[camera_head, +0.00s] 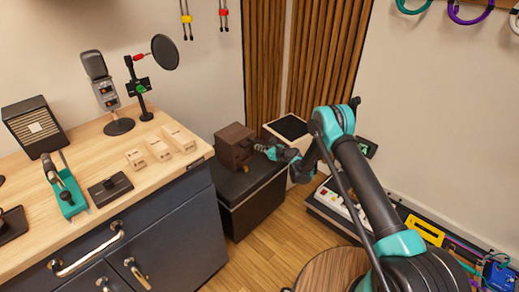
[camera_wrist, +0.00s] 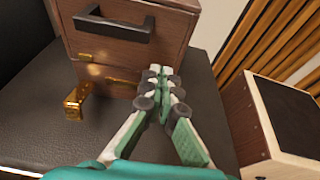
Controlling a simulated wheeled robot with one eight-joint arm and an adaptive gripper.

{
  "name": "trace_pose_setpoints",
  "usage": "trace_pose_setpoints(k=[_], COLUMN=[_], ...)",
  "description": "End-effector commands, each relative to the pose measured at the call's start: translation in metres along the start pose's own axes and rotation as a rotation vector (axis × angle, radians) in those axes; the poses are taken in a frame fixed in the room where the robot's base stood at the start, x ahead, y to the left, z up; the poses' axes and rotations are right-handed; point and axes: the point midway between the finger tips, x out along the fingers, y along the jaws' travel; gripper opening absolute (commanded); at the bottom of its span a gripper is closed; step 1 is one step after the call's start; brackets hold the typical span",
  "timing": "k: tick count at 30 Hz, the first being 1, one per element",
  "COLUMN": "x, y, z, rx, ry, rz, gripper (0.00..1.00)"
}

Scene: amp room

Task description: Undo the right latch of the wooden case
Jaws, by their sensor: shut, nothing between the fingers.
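The wooden case (camera_head: 235,143) is a brown box on a black padded top. In the wrist view its front (camera_wrist: 118,62) shows a black handle (camera_wrist: 115,24). In the head view my gripper (camera_head: 262,148) is at the case's right side.
The black padded box (camera_head: 262,195) bears the case. A pale wooden box with a dark face (camera_wrist: 262,125) stands close on the right. A power strip (camera_head: 340,205) lies right. Wooden slats line the wall behind.

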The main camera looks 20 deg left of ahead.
Motion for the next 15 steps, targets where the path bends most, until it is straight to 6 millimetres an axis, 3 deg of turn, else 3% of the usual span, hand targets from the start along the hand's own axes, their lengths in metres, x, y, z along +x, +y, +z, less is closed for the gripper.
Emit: trace_pose_setpoints(k=[15], x=[0.002], y=[0.000], z=[-0.015], rx=[-0.002], ry=[0.002], rz=[0.001], gripper=[0.00])
